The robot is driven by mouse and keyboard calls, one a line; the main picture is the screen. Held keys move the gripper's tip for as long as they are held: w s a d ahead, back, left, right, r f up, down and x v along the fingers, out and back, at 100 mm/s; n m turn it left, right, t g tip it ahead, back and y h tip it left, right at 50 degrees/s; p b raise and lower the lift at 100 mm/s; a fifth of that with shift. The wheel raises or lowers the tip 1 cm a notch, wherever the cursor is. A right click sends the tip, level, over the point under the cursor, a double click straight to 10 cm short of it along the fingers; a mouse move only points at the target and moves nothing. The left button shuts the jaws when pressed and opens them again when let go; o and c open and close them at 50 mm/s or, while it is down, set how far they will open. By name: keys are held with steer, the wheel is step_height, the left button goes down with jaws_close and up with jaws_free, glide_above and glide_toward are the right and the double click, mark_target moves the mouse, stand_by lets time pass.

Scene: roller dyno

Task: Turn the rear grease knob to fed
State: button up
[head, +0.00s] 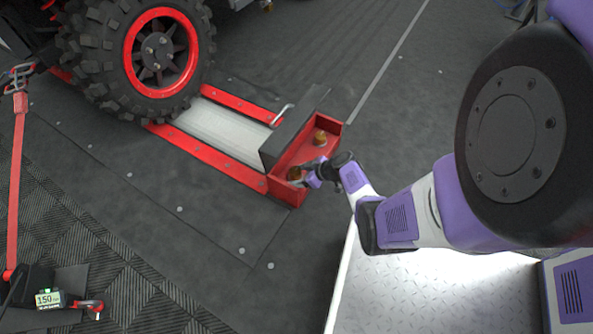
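Two small brass-orange knobs stand in the red open box at the end of the roller unit. The far knob (320,137) stands clear, with nothing touching it. The near knob (294,173) is at the box's front corner. My gripper (299,178) comes in from the right at that near knob, its fingertips at or beside it. The fingers are too small and partly hidden to tell whether they grip it. I cannot read any marking that names the rear knob or shows a fed position.
The red box (278,187) adjoins a dark cover (291,133) with a metal handle (283,114). A knobbly tyre (103,62) stands at the roller's (222,126) far end.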

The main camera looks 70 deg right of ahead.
steer(key=shift+w+d+r+p, duration=0.2)
steer(key=shift+w+d+r, duration=0.2)
steer(key=shift+d+r, duration=0.45)
steer(key=shift+w+d+r+p, duration=0.15)
steer(key=shift+w+d+r, duration=0.3)
steer(key=shift+d+r, duration=0.4)
steer(key=shift+w+d+r+p, duration=0.2)
steer(key=shift+w+d+r, duration=0.2)
steer(key=shift+d+r, duration=0.45)
steer(key=shift+a, duration=0.15)
steer(key=shift+r, duration=0.15)
steer(key=p+v, duration=0.3)
steer(key=v, duration=0.5)
steer(key=shift+a+p, duration=0.15)
steer(key=shift+p, duration=0.2)
